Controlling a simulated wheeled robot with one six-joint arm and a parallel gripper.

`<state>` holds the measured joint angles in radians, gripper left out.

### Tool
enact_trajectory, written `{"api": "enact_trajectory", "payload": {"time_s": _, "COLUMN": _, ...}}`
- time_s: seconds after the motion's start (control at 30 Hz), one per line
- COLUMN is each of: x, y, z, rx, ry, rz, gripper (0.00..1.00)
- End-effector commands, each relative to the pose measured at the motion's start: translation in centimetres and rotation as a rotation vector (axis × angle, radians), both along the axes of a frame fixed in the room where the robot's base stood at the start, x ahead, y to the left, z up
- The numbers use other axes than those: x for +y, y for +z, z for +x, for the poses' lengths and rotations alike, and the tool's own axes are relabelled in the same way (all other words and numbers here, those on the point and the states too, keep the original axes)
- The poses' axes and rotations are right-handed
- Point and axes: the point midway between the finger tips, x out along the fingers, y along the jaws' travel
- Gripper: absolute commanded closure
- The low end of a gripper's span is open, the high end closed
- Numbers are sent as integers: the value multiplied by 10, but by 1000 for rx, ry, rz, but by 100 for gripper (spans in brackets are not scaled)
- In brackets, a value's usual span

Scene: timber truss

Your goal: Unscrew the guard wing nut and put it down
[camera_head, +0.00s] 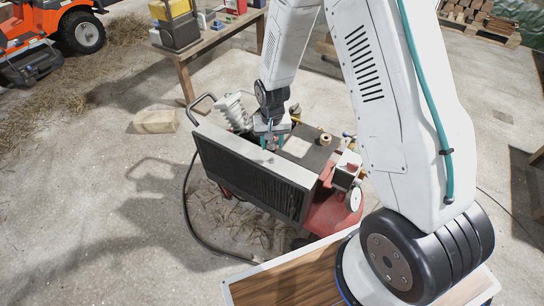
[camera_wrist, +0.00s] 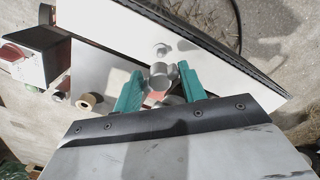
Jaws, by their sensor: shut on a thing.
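My gripper (camera_head: 272,135) is over the compressor, just behind the top edge of its black-grilled guard (camera_head: 250,178). In the wrist view its two teal fingers (camera_wrist: 160,82) are shut on a small grey piece, which looks like the wing nut (camera_wrist: 161,75). The guard's pale top (camera_wrist: 220,62) lies just beyond the fingertips, with a small grey stud (camera_wrist: 160,49) standing on it. The nut seems apart from this stud. The fingers partly hide the nut, and I cannot tell whether it touches anything below.
A tan ring (camera_head: 325,139) sits on the compressor's dark top, near a red-and-white switch box (camera_head: 347,170) and a gauge (camera_head: 354,200). A wooden bench (camera_head: 215,42) stands behind. A pale block (camera_head: 156,121) lies on the floor at left. A black hose (camera_head: 190,210) curves over the floor.

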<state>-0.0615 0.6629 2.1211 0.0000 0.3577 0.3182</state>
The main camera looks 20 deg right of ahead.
Motion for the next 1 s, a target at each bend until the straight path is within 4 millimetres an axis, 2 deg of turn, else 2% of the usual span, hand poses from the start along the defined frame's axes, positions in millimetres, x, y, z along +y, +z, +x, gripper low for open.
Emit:
{"api": "enact_trajectory", "payload": {"time_s": 0.27, "x": 0, "y": 0, "z": -5, "rx": 0, "ry": 3, "rz": 0, "gripper": 100}}
{"api": "enact_trajectory", "payload": {"time_s": 1.0, "x": 0, "y": 0, "z": -42, "rx": 0, "ry": 4, "rz": 0, "gripper": 100}}
